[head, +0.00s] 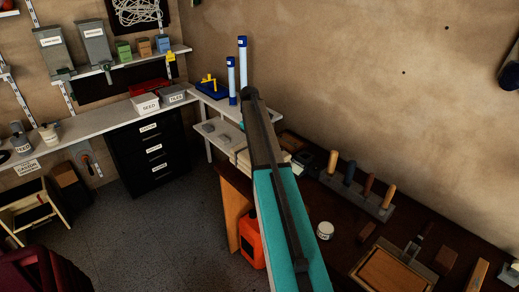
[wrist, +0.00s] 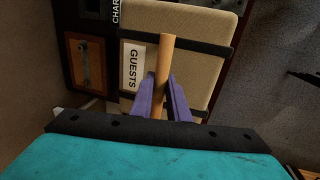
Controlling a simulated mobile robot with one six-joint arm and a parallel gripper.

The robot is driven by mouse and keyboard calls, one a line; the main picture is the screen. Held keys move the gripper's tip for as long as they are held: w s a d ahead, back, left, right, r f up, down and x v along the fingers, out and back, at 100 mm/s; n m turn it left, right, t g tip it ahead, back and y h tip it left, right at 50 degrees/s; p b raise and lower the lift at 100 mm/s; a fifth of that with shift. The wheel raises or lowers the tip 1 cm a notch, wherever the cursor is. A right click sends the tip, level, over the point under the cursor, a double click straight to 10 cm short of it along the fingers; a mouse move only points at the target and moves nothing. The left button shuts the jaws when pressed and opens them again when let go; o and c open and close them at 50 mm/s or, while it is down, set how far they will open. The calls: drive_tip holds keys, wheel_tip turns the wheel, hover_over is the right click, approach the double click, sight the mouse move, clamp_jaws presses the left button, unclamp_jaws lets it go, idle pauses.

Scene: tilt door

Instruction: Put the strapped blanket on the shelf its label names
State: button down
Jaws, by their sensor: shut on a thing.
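The strapped blanket (wrist: 203,60) is a tan, thick folded bundle with dark straps, seen in the wrist view. A white label (wrist: 132,68) on it reads GUESTS. A light wooden bar handle (wrist: 165,62) runs along its face. My gripper (wrist: 163,100) has purple fingers and is shut on this handle, with the blanket just beyond the fingertips. In the head view my own teal and dark arm hides the gripper. I cannot tell the blanket apart there. I see no shelf marked GUESTS.
A dark workbench (head: 400,222) with a rack of wooden handles (head: 357,188) lies at right. A white low shelf (head: 222,132) with blue cylinders above stands behind my arm. A black drawer unit (head: 154,155) is at left. An orange container (head: 250,240) is below. Grey floor (head: 150,230) is open at left.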

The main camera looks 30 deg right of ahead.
drive_tip(key=shift+a+p+x, duration=0.2)
drive_tip(key=shift+p+x, duration=0.25)
drive_tip(key=shift+x, duration=0.4)
drive_tip(key=shift+a+p+x, duration=0.15)
drive_tip(key=shift+p+x, duration=0.3)
drive_tip(key=shift+x, duration=0.35)
drive_tip(key=shift+f, duration=0.15)
drive_tip(key=c, duration=1.7)
unclamp_jaws()
drive_tip(key=shift+s, duration=0.1)
drive_tip(key=shift+b+v, duration=1.6)
drive_tip(key=shift+v, duration=4.45)
